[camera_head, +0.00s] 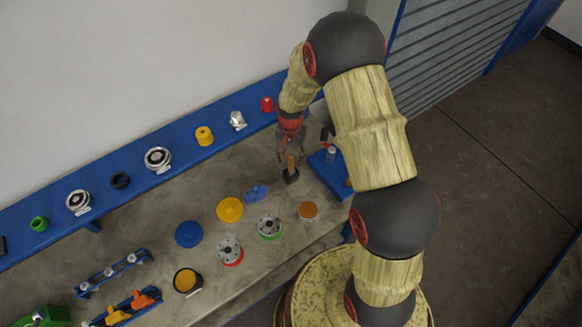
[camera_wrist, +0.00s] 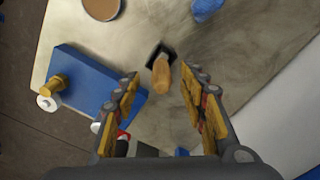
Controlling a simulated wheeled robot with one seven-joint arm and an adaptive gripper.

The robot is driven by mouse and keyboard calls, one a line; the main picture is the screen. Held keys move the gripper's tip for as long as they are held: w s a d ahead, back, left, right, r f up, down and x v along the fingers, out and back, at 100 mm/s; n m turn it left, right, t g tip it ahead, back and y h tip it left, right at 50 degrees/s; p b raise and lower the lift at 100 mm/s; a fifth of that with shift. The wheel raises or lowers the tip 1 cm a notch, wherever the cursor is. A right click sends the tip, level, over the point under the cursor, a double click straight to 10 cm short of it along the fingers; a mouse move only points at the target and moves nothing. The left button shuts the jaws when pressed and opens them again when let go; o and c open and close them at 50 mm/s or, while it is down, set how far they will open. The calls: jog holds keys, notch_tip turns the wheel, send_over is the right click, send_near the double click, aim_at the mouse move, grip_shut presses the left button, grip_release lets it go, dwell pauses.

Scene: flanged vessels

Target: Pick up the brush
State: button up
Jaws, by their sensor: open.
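The brush has a wooden handle and a dark head. It stands on the grey bench in the wrist view (camera_wrist: 161,76), with its handle pointing up toward the camera. In the head view the brush (camera_head: 291,175) shows just below my gripper (camera_head: 290,157). My gripper is open, pointing down, and in the wrist view its fingertips (camera_wrist: 160,82) lie either side of the handle. A gap shows on both sides of the handle. I cannot tell how deep the handle reaches between the fingers.
A blue block (camera_wrist: 95,85) with a brass-coloured fitting stands close by. A blue crumpled cloth (camera_head: 257,194) and an orange-brown disc (camera_head: 307,210) lie near the brush. Flanged parts (camera_head: 270,226) and lids stand further along. A blue shelf (camera_head: 180,145) with fittings runs along the wall.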

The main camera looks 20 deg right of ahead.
aim_at(291, 165)
jog(key=shift+w+d+f+p, duration=0.1)
jog(key=shift+f+p, duration=0.1)
jog(key=shift+f, duration=0.9)
jog(key=shift+w+a+f+p, duration=0.1)
jog(key=shift+f+p, duration=0.15)
jog(key=shift+f, duration=0.9)
jog(key=shift+w+d+f+p, duration=0.1)
jog(key=shift+f+p, duration=0.1)
jog(key=shift+f, duration=0.9)
jog(key=shift+c, duration=0.2)
grip_shut()
